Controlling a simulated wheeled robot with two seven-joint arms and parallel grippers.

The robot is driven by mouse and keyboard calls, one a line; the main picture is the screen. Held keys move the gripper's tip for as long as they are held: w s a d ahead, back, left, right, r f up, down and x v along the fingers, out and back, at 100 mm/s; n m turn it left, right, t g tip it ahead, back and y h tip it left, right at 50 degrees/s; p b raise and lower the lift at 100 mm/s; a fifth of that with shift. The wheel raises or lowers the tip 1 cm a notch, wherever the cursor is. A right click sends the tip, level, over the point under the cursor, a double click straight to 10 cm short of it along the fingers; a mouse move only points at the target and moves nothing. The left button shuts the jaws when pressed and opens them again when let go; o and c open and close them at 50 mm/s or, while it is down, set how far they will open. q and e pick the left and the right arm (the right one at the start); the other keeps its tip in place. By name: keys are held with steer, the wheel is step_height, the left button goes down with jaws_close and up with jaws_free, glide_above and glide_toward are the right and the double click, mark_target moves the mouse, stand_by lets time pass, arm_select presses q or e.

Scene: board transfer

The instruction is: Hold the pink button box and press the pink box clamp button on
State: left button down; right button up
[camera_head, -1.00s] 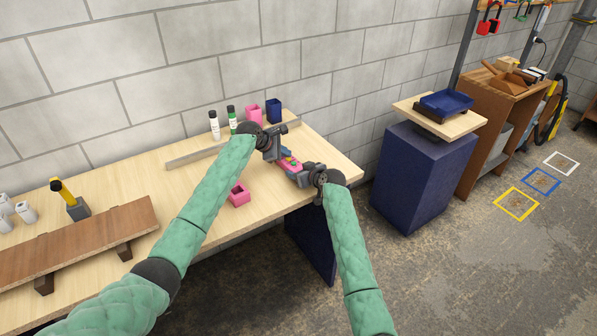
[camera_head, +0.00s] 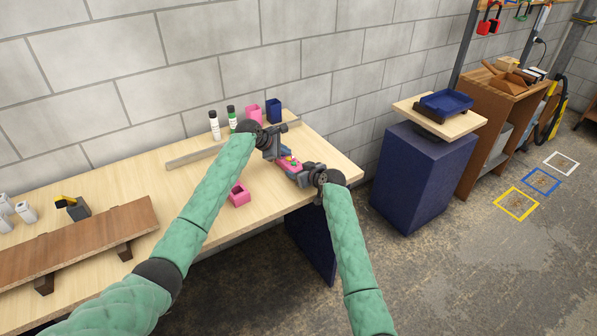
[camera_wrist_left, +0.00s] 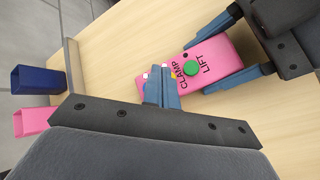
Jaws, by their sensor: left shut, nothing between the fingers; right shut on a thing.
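The pink button box (camera_head: 289,165) is held above the right part of the workbench. In the left wrist view the box (camera_wrist_left: 214,52) shows the words CLAMP and LIFT and a green button (camera_wrist_left: 190,68). My right gripper (camera_head: 301,170) is shut on the box from its right side; its fingers also show in the left wrist view (camera_wrist_left: 238,48). My left gripper (camera_head: 283,154) is shut and empty. Its closed fingertips (camera_wrist_left: 162,80) are at the CLAMP end of the box and hide part of it; whether they touch a button I cannot tell.
A dark clamp with a yellow handle (camera_head: 66,204) stands behind a brown board (camera_head: 85,240) on the left. A pink holder (camera_head: 239,195) sits in front of my grippers. Two bottles, another pink holder (camera_head: 253,112) and a blue holder (camera_head: 274,110) stand by the wall.

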arm_select(q)
steer(key=shift+r, duration=3.3)
arm_select(e)
steer(key=o, duration=1.2)
steer(key=shift+c, duration=0.2)
